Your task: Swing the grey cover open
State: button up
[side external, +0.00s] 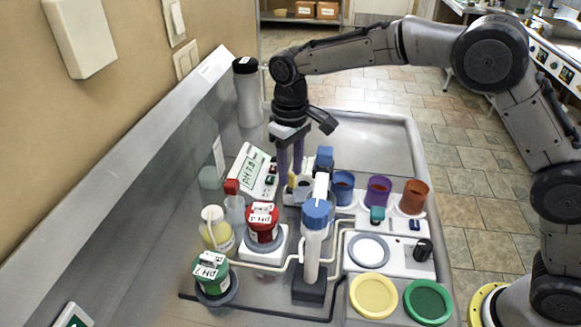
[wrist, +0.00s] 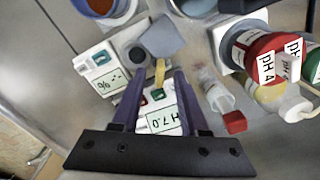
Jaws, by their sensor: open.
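The grey cover (wrist: 163,36) is a small blue-grey square plate in the wrist view, just beyond my fingertips. A yellow tab (wrist: 160,71) sits at its near edge, and the tab also shows below my fingers in the side view (side external: 292,182). In the side view the cover is largely hidden, and I cannot tell its tilt. My gripper (side external: 290,172) points down with its purple fingers apart. In the wrist view the gripper (wrist: 158,76) has one finger on each side of the tab, with gaps visible. I cannot tell whether either finger touches it.
A pH meter (side external: 250,170) stands left of my fingers. A blue-capped probe (side external: 316,215) stands in front. A red pH 4 bucket (side external: 264,228) and green pH 7 bucket (side external: 213,278) stand front left. Blue, purple (side external: 378,190) and orange cups stand right. The back right tabletop is clear.

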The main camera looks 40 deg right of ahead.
grip_shut()
dwell(1.4)
